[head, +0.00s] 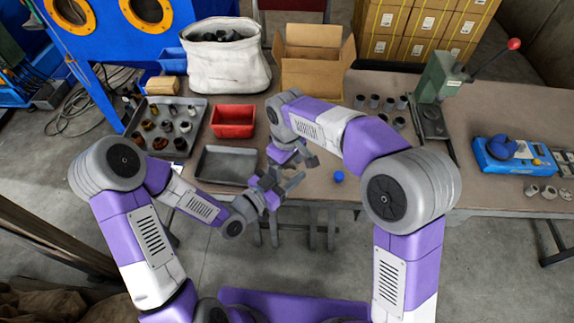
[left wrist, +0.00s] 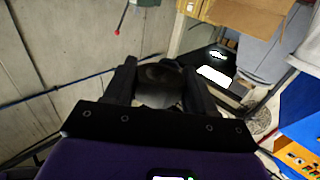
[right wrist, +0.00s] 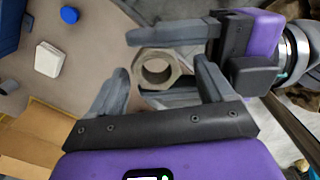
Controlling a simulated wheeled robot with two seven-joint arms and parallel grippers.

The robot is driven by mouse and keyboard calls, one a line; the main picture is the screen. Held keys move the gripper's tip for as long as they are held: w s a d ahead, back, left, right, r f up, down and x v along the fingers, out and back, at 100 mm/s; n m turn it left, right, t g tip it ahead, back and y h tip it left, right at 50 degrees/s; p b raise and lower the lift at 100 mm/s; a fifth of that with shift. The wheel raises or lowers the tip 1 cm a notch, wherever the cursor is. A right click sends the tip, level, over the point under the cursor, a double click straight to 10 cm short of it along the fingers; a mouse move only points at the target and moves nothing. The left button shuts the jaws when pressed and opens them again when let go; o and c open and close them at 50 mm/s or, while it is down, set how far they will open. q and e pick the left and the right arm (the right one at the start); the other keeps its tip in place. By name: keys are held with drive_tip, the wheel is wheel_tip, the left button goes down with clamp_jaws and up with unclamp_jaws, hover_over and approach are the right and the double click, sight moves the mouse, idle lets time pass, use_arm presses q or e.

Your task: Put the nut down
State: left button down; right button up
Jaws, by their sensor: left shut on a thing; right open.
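The nut (right wrist: 143,79) is a grey-tan metal ring with a round hole, seen in the right wrist view. My left gripper (head: 284,186) is shut on it, and the nut shows dark between the left fingers (left wrist: 158,88) in the left wrist view. My right gripper (head: 298,158) is open and empty, close to the left gripper, above the table's front edge. In the right wrist view the nut lies between and a little beyond the open right fingers (right wrist: 160,92); contact with them cannot be told. In the head view the nut is not clear.
An empty grey tray (head: 228,166) lies on the table left of the grippers, with a red bin (head: 233,121) behind it. A tray of several parts (head: 189,103) is further left. A blue round piece (head: 338,176) lies right of the grippers. An open carton (head: 315,73) stands behind.

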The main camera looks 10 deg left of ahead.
drive_tip(key=shift+f, duration=0.3)
drive_tip(key=c, duration=1.1)
use_arm(q)
drive_tip(key=shift+c, duration=1.4)
unclamp_jaws()
use_arm(e)
drive_tip(key=shift+c, duration=0.6)
